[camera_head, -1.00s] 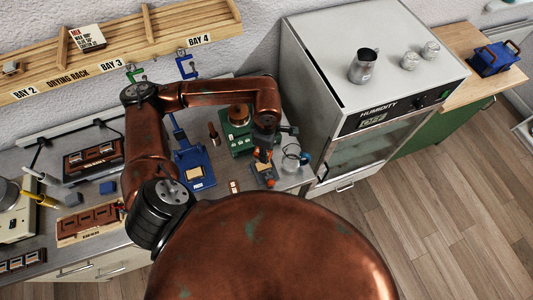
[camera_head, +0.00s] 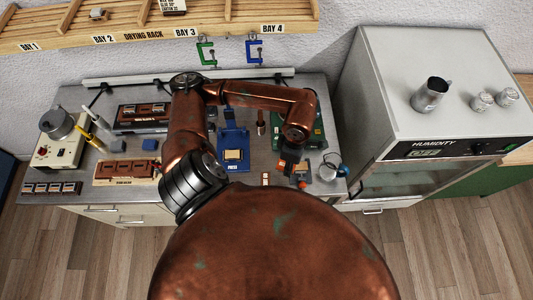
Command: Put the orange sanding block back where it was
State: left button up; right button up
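My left arm reaches over the bench, and its gripper (camera_head: 288,166) points down near the bench's front right part. The gripper is small and dark, and I cannot make out whether its fingers are open or shut. A small orange shape (camera_head: 302,168), which may be the orange sanding block, shows right beside the gripper. I cannot tell whether it is held or lies on the bench. My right gripper is not in view.
A blue press (camera_head: 233,140) stands left of the gripper, and a green machine (camera_head: 316,131) stands behind it. A clear jar (camera_head: 327,172) is close on the right. The grey humidity cabinet (camera_head: 430,60) rises beyond the bench. The drying rack (camera_head: 150,20) runs along the wall.

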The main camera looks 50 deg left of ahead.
pick_arm(q)
jog(key=s+a+n, duration=0.2)
jog(key=s+n, duration=0.2)
jog(key=s, duration=0.3)
send_over(268, 157)
jog(key=shift+n, duration=0.4)
jog(key=f, duration=0.8)
jog(key=shift+s+d, duration=0.2)
jog(key=shift+d, duration=0.05)
jog(key=shift+w+a+f, duration=0.2)
jog(key=shift+a+f, duration=0.1)
jog(key=shift+f, duration=0.15)
jog(key=shift+f+p, duration=0.65)
jog(key=shift+f, duration=0.95)
jog(key=shift+f, duration=0.1)
